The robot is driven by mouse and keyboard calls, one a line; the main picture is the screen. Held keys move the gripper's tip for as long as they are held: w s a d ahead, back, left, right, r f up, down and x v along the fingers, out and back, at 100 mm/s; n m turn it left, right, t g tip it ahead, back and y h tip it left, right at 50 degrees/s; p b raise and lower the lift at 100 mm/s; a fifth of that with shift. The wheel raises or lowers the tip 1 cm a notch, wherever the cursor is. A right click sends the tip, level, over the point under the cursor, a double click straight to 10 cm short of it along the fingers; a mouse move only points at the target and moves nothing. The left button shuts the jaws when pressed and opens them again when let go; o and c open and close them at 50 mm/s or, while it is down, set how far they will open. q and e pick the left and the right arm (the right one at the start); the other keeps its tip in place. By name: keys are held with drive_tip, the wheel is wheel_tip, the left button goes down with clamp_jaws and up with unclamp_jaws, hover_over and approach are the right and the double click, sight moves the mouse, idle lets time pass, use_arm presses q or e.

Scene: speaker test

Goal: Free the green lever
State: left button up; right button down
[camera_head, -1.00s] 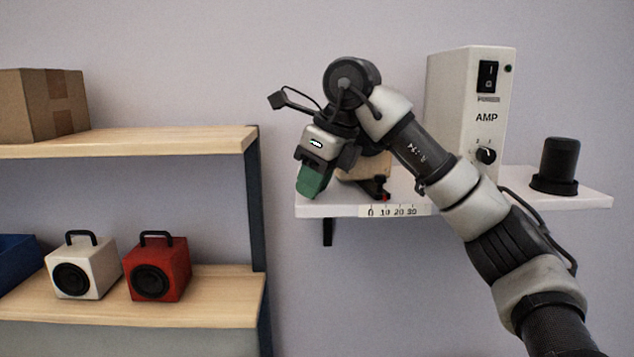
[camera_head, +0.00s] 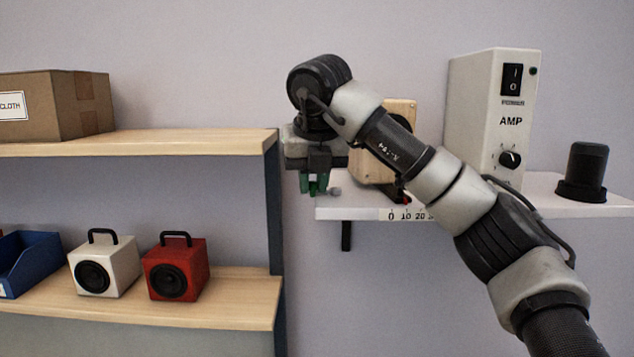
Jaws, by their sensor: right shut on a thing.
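My right gripper (camera_head: 314,190) hangs down at the left end of the white wall shelf (camera_head: 350,210). Most of this piece is hidden between the fingers. A small grey knob (camera_head: 335,191) shows just right of the fingers; I cannot tell whether it joins the green piece. A wooden speaker (camera_head: 402,112) stands on the shelf, partly hidden behind my right arm. My left gripper is out of view.
A white AMP box (camera_head: 490,130) and a black cylinder (camera_head: 587,170) stand on the shelf's right. The wooden rack (camera_head: 240,143) at left holds a cardboard box (camera_head: 85,100), a blue bin (camera_head: 38,262), a white speaker (camera_head: 120,255) and a red speaker (camera_head: 192,255).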

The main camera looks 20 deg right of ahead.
drive_tip(key=shift+w+m+h, duration=0.3)
drive_tip(key=shift+w+m, duration=0.05)
drive_tip(key=shift+m, duration=0.55)
drive_tip(key=c, duration=1)
unclamp_jaws()
drive_tip(key=shift+c, duration=0.2)
drive_tip(key=shift+s+r, duration=0.15)
drive_tip(key=shift+r, duration=0.4)
drive_tip(key=b+v, duration=0.1)
drive_tip(key=v, duration=0.8)
drive_tip(key=shift+a+r, duration=0.2)
drive_tip(key=shift+r, duration=0.15)
drive_tip(key=shift+s, duration=0.1)
